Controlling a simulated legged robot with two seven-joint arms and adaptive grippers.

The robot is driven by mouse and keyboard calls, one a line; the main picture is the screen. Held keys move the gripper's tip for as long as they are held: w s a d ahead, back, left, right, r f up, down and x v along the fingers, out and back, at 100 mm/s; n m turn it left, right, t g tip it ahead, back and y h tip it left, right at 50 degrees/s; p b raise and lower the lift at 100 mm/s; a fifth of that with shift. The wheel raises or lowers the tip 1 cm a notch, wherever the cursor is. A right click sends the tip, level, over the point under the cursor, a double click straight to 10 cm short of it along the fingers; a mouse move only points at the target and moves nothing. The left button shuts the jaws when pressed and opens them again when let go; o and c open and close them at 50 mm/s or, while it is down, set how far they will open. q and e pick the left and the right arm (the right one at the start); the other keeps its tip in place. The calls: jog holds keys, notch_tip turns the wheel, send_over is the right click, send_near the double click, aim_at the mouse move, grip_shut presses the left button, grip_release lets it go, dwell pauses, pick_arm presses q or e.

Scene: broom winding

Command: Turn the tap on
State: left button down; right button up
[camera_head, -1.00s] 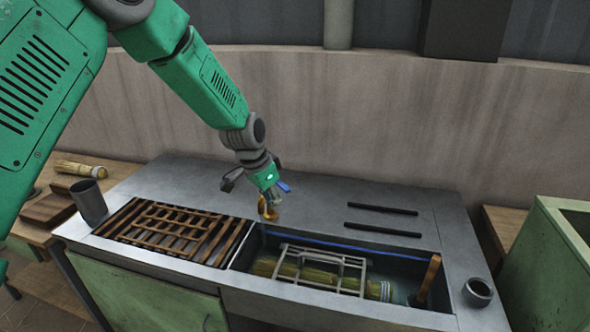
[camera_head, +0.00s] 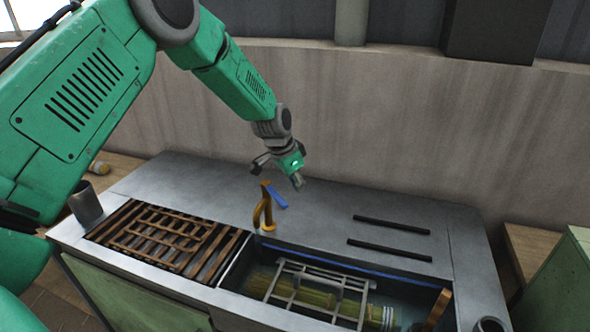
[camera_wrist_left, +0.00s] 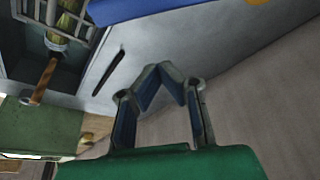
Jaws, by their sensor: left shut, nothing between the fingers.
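The brass tap (camera_head: 262,212) stands at the back left edge of the sink. Its blue lever handle (camera_head: 278,197) points right and toward the front in the head view. My left gripper (camera_head: 298,181) is shut and empty, just above and right of the handle, apart from it in the picture. In the left wrist view the blue handle (camera_wrist_left: 150,9) crosses the top edge, close to the camera, and the gripper's fingertips (camera_wrist_left: 164,72) meet below it. A sliver of brass (camera_wrist_left: 257,2) shows at the top right. I see no clear water stream. My right gripper is out of view.
The sink (camera_head: 240,265) holds a metal rack (camera_head: 320,284) over straw bundles. A wooden slatted grate (camera_head: 165,236) lies left of it, with a grey cup (camera_head: 86,204) beyond. Two black bars (camera_head: 390,250) lie on the counter. The counter behind the tap is clear.

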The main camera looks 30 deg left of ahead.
aim_at(277, 199)
pick_arm(q)
jog(key=s+a+m, duration=0.1)
jog(key=s, duration=0.1)
jog(key=s+a+f+m, duration=0.1)
jog(key=s, duration=0.1)
jog(key=s+a+m+h+p, duration=0.1)
jog(key=s+m, duration=0.1)
jog(key=shift+f+g, duration=0.3)
jog(key=shift+g, duration=0.1)
jog(key=shift+s+a+m+g+h, duration=0.3)
jog(key=shift+s+a+m, duration=0.55)
jog(key=shift+m, duration=0.15)
jog(key=shift+d, duration=0.15)
dwell(0.5)
